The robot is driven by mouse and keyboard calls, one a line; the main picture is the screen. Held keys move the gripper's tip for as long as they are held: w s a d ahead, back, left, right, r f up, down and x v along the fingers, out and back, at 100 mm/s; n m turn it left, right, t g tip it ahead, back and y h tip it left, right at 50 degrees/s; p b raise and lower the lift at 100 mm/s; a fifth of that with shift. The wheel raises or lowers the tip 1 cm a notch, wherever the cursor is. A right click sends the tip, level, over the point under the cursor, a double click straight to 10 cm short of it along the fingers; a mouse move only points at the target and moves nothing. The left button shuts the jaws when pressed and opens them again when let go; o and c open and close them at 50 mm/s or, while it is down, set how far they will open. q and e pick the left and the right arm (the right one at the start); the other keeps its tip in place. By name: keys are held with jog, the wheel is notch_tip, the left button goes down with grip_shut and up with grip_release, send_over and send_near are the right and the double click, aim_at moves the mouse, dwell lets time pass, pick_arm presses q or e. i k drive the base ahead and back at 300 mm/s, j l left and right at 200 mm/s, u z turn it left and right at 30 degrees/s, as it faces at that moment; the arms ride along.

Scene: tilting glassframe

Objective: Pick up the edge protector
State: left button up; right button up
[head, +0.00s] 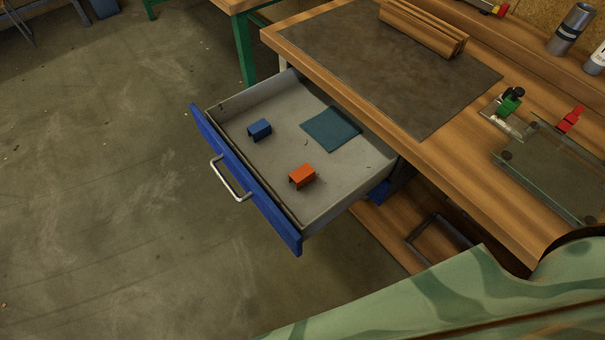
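Two small channel-shaped blocks, which look like edge protectors, lie apart in an open drawer (228,169). One is a blue block (259,129) near the drawer's left side. The other is an orange block (302,176) nearer the drawer's front right, with its hollow underside partly showing. I cannot tell from the picture which one the task means. A flat teal cloth or pad (330,129) lies behind them in the drawer. Neither of my grippers is in view, and nothing touches the blocks.
The drawer has a blue front with a metal handle (231,180) and sticks out below the wooden workbench (440,150). The bench holds a dark mat (385,65), wooden strips (423,27), a glass pane (555,170), a green clamp (510,101) and a red clamp (571,119).

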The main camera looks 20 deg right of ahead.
aim_at(305, 174)
jog(key=i+j+z, duration=0.15)
jog(key=z, duration=1.45)
jog(key=j+z, duration=0.75)
jog(key=k+j+z, duration=0.15)
jog(key=j+z, duration=0.25)
